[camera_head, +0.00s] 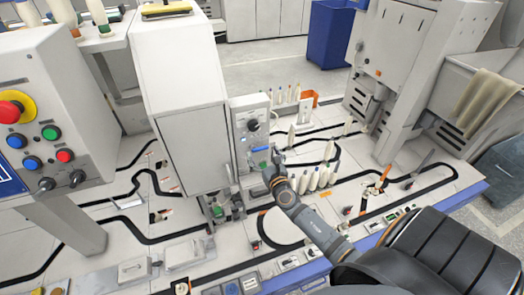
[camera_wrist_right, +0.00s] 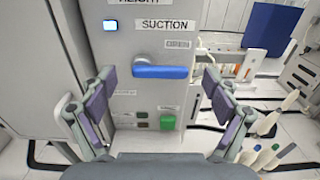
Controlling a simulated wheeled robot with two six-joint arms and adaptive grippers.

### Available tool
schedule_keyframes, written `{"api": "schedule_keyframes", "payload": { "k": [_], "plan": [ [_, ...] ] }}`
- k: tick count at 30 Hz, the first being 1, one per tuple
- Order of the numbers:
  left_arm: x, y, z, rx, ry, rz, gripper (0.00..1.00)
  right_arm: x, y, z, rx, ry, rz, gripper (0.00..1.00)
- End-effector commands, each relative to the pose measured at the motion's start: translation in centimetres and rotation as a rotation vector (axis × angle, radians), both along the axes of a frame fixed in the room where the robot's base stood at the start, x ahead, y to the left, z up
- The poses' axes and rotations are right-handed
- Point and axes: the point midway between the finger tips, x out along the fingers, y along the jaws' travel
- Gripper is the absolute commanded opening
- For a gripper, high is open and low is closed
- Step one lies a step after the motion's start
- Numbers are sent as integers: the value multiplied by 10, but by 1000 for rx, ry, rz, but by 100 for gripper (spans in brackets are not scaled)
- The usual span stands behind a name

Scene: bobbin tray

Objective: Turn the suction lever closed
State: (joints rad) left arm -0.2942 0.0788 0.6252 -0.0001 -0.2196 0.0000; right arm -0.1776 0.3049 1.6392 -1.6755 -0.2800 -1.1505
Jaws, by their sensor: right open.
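The suction lever is a blue handle lying horizontally below the SUCTION label in the right wrist view (camera_wrist_right: 160,72). Its left end sits at a round hub. In the head view the lever (camera_head: 259,149) shows small on the front of the white control panel (camera_head: 248,108). My right gripper (camera_wrist_right: 158,90) is open, with one finger to each side of the lever and nothing between the pads. It seems apart from the lever. In the head view my right gripper (camera_head: 268,170) is just in front of and below the lever. My left gripper does not show.
A white cabinet (camera_head: 178,110) stands close to the left of the panel. Several white bobbins (camera_head: 315,180) stand to the right of my gripper. A red-and-yellow button box (camera_head: 50,115) is far left.

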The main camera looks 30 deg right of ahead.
Motion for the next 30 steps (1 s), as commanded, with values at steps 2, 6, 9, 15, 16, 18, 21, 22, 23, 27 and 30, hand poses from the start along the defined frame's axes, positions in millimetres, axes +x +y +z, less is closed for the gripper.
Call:
{"api": "schedule_keyframes", "payload": {
  "k": [2,6,9,15,16,18,21,22,23,27,30],
  "plan": [
    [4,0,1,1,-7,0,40,7,-2,0,1,0,0,89],
    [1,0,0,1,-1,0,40,12,-3,-1,0,1,0,89],
    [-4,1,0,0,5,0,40,12,-3,-1,0,1,0,89],
    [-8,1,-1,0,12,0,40,12,-3,0,1,1,0,74],
    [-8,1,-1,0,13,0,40,12,-3,0,1,1,0,70],
    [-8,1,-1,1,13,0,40,11,-3,0,1,1,0,60],
    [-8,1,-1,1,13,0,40,11,-3,0,1,1,0,47],
    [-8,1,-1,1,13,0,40,11,-3,0,1,1,0,42],
    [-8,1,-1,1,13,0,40,11,-3,0,1,1,0,38],
    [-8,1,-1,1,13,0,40,11,-3,-1,3,0,0,34],
    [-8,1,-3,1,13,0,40,11,-3,-2,17,-3,0,34]
  ]
}}
